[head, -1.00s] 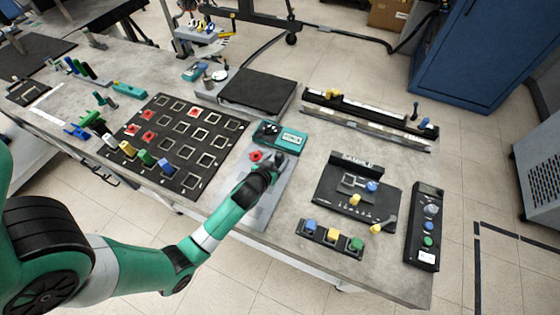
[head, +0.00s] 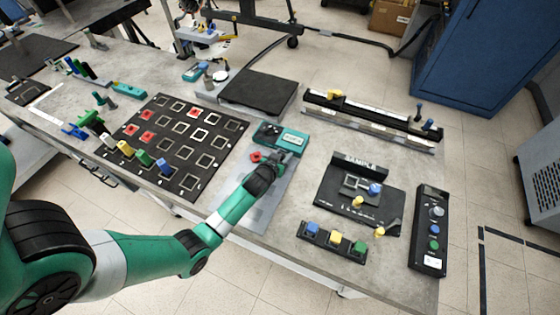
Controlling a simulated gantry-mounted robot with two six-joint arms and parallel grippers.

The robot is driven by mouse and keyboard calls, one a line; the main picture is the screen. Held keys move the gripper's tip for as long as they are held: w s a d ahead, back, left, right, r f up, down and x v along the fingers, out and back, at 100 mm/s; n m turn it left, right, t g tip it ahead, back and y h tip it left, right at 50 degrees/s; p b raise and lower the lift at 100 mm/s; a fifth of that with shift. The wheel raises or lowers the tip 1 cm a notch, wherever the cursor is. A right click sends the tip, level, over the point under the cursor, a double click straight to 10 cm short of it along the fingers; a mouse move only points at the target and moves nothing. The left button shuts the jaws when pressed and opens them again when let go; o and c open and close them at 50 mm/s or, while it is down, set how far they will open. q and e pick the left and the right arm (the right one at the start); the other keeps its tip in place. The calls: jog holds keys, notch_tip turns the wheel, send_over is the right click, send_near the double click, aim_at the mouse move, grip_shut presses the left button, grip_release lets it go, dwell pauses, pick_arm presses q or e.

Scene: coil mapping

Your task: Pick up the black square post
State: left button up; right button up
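I cannot surely pick out a black square post in the head view. Small dark upright pieces stand among blue and green ones (head: 82,68) at the far left of the table, too small to tell their shape. My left gripper (head: 281,160) is low over the grey plate in the middle of the table, just in front of the teal meter (head: 293,139) and right of a small red piece (head: 256,156). Its fingers are small and dark, partly hidden by its own wrist, so I cannot tell whether they are open or hold anything. My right gripper is out of view.
A black board (head: 213,124) with square frames and coloured posts lies left of my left gripper. A black sample board (head: 335,194), a block with coloured knobs (head: 333,238) and a control box (head: 429,260) lie to the right. A long rail (head: 365,113) lies behind.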

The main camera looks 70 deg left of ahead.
pick_arm(q)
grip_shut()
notch_tip(320, 180, up, 4)
jog(key=shift+s+d+r+p, duration=0.1)
jog(key=shift+s+p, duration=0.05)
jog(key=shift+p, duration=0.95)
jog(key=s+r+p, duration=0.1)
jog(key=s+d+r+p, duration=0.1)
jog(key=r, duration=0.1)
jog(key=s+d+r+p, duration=0.1)
jog(key=shift+s+r, duration=0.15)
jog(key=shift+r, duration=0.15)
jog(key=s+a+f+p+v, duration=0.1)
jog(key=p+v, duration=0.1)
jog(key=v, duration=0.8)
jog(key=shift+s+r, duration=0.15)
jog(key=shift+s, duration=0.4)
